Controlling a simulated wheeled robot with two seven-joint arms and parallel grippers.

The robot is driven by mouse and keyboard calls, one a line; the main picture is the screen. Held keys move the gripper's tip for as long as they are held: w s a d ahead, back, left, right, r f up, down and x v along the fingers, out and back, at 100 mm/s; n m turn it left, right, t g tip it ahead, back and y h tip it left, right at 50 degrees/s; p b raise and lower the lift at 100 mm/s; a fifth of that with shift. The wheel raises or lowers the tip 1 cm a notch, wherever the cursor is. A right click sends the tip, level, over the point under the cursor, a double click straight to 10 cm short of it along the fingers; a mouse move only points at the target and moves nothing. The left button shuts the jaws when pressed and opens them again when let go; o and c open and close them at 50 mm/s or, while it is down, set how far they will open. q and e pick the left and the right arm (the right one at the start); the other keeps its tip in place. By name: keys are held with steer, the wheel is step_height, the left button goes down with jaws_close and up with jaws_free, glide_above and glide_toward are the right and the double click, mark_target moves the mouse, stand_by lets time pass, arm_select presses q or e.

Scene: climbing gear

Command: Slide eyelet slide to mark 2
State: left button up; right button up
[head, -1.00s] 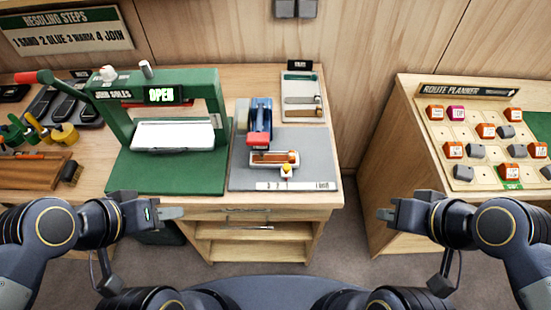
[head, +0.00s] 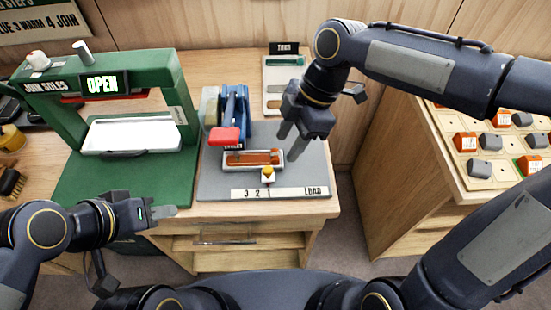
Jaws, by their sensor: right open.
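The eyelet slide (head: 254,158) is a pale carriage with an orange-brown piece in it, on a grey base plate (head: 214,187). A yellow knob (head: 267,171) on a small white block stands at its front. The white mark strip (head: 280,193) in front reads 3, 2, 1 and LOAD from left to right. The knob appears roughly in line with mark 1. My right gripper (head: 290,146) is open and empty, pointing down above the plate, right of the slide and apart from the knob. My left gripper (head: 165,211) is low at the left, before the bench; its finger gap is unclear.
The blue eyelet press (head: 234,112) with a red block (head: 224,136) stands behind the slide. A green sole press (head: 170,95) showing OPEN is at the left. A pale tray (head: 274,100) lies behind my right gripper. The route planner board (head: 507,150) is at the right.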

mark_target(267, 169)
steer(key=shift+n+g, duration=0.3)
steer(key=shift+n, duration=0.4)
steer(key=x, duration=0.5)
steer(key=a+x, duration=0.1)
steer(key=x, duration=0.2)
steer(key=shift+w+a+f, duration=0.1)
steer(key=shift+w+f, duration=0.15)
steer(key=shift+w, duration=0.1)
jaws_close()
steer(key=shift+a, duration=0.1)
